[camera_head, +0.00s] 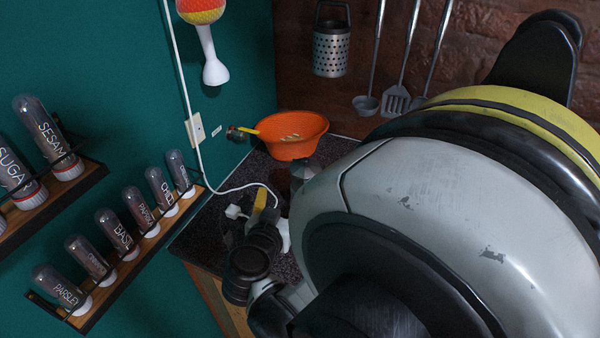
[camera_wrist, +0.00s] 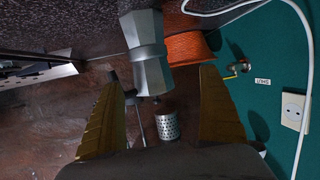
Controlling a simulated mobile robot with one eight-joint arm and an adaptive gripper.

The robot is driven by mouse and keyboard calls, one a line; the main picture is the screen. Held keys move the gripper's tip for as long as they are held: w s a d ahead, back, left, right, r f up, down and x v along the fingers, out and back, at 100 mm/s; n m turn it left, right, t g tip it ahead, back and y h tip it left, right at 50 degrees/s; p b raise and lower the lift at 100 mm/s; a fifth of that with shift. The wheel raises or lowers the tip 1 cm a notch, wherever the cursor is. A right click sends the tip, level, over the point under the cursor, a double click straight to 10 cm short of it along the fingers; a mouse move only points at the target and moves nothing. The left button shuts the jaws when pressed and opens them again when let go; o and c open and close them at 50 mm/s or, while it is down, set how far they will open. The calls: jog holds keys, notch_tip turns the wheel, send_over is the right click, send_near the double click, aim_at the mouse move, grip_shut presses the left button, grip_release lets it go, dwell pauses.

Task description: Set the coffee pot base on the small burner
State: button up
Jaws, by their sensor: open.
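The coffee pot (camera_wrist: 148,48) is grey, faceted metal with a narrow waist. It stands on the dark speckled counter in the wrist view, which looks upside down. In the head view a grey faceted part of it (camera_head: 304,171) shows beside my arm. My gripper (camera_wrist: 160,76) is open; its two yellowish fingers show left and right of the pot in the wrist view, apart from it. In the head view my gripper (camera_head: 262,205) is partly hidden by the wrist. I cannot make out the small burner; my arm covers much of the counter.
An orange bowl (camera_head: 292,137) stands close behind the pot. A white cable (camera_head: 235,186) runs from the wall socket (camera_head: 195,130) over the counter. Spice racks (camera_head: 130,245) line the teal wall. A perforated holder (camera_head: 331,50) and utensils hang on the brick wall.

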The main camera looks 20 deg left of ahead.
jog(key=d+r+g+h, duration=0.1)
jog(key=d+r+g, duration=0.15)
jog(key=d, duration=0.85)
jog(key=d+r+g+h, duration=0.1)
jog(key=d+r+g, duration=0.15)
jog(key=d, duration=0.85)
jog(key=s+d+r+g+y, duration=0.1)
jog(key=s+d+r+g, duration=0.1)
jog(key=s+d, duration=1)
jog(key=shift+d+g+y, duration=0.3)
jog(key=shift+d, duration=0.45)
jog(key=shift+o, duration=0.5)
jog(key=shift+s+d+r, duration=0.1)
jog(key=shift+s+d, duration=0.05)
jog(key=shift+s, duration=0.25)
